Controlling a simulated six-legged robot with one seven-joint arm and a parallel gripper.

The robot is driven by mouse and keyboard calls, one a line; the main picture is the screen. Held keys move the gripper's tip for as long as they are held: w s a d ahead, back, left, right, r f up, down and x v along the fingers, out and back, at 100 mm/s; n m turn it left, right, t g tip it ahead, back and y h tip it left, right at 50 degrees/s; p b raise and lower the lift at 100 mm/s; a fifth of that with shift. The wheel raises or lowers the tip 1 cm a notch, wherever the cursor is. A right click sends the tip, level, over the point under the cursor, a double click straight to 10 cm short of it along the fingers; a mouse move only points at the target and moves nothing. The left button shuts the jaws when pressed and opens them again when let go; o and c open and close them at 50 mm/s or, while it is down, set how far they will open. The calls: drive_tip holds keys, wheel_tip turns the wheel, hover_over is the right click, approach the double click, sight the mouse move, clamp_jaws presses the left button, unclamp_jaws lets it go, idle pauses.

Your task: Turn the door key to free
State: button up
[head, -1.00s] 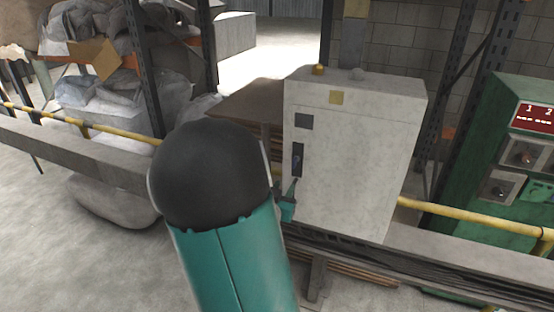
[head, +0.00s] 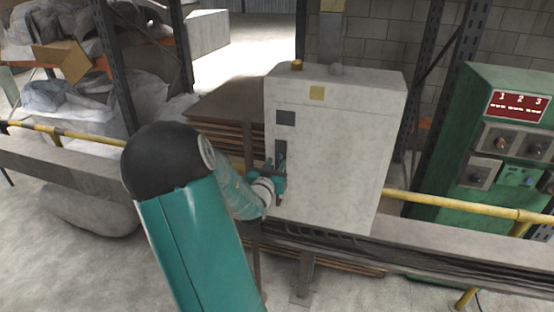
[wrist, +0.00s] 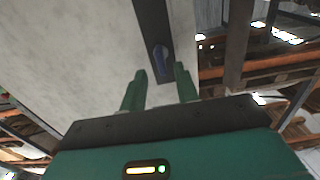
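The door key (wrist: 161,54) is a small blue piece on a dark vertical plate (wrist: 152,22) in the wrist view. The plate is on the pale grey cabinet (head: 335,150), near its left edge in the head view. My gripper (wrist: 160,82) is open, its two green fingers apart, pointing at the plate. The key shows between and just beyond the fingertips, and nothing is held. In the head view my gripper (head: 277,178) is in front of the plate's lower part, and my arm hides some of the cabinet's left edge. The key's turn angle is hard to read.
A green control panel (head: 500,150) with a red display stands at the right. A yellow rail (head: 440,204) and a grey beam run along the cabinet's foot. Stacked brown boards (head: 228,118) are left of the cabinet. Shelves with wrapped sacks (head: 95,100) stand further left.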

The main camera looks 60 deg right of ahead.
sight(278, 156)
drive_tip(key=shift+w+d, duration=0.25)
drive_tip(key=shift+d, duration=0.7)
drive_tip(key=shift+w+d, duration=0.2)
drive_tip(key=shift+d, duration=0.7)
clamp_jaws()
